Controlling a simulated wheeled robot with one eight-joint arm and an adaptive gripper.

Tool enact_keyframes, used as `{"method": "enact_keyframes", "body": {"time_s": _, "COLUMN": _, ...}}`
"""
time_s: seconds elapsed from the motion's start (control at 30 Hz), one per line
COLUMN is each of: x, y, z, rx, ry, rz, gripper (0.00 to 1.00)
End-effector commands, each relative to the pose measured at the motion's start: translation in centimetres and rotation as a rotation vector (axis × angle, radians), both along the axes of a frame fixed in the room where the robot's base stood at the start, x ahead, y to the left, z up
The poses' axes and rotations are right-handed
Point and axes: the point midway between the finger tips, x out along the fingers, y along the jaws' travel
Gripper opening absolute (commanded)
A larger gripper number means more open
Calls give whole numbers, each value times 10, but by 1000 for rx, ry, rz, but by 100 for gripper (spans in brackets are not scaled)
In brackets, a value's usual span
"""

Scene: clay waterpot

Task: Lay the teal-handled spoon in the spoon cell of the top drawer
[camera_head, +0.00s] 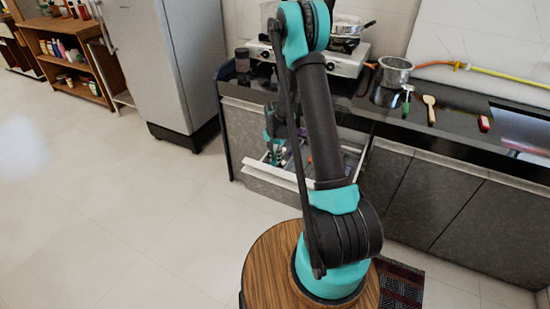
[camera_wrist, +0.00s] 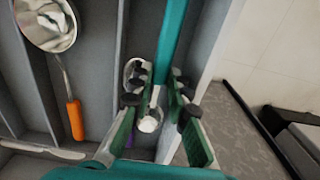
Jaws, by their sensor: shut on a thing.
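The open top drawer (camera_head: 264,173) shows in the head view, partly behind my arm. In the wrist view its grey dividers (camera_wrist: 118,45) form long cells. My gripper (camera_wrist: 158,105) is over a right-hand cell, its two green-padded fingers on either side of the teal-handled spoon (camera_wrist: 174,35). The teal handle runs to the top edge, and a pale rounded end shows between the fingers. I cannot tell whether the spoon touches the cell floor. A ladle (camera_wrist: 73,118) with an orange handle lies in a cell to the left. My fingers are too small to make out in the head view.
The black counter (camera_head: 445,125) above the drawer holds a stove (camera_head: 345,62), a metal pot (camera_head: 394,72), a wooden spoon (camera_head: 430,108) and a red item (camera_head: 484,124). A fridge (camera_head: 165,60) stands left. Floor (camera_head: 120,220) to the left is clear.

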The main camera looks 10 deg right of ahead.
Motion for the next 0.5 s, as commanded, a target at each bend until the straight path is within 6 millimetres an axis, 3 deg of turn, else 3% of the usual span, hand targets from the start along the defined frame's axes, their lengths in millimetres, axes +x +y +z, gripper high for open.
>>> {"method": "enact_keyframes", "body": {"time_s": 0.13, "x": 0, "y": 0, "z": 0, "rx": 0, "ry": 0, "rz": 0, "gripper": 0}}
{"method": "enact_keyframes", "body": {"time_s": 0.17, "x": 0, "y": 0, "z": 0, "rx": 0, "ry": 0, "rz": 0, "gripper": 19}}
{"method": "enact_keyframes", "body": {"time_s": 0.33, "x": 0, "y": 0, "z": 0, "rx": 0, "ry": 0, "rz": 0, "gripper": 40}}
{"method": "enact_keyframes", "body": {"time_s": 0.5, "x": 0, "y": 0, "z": 0, "rx": 1, "ry": -1, "rz": 0, "gripper": 41}}
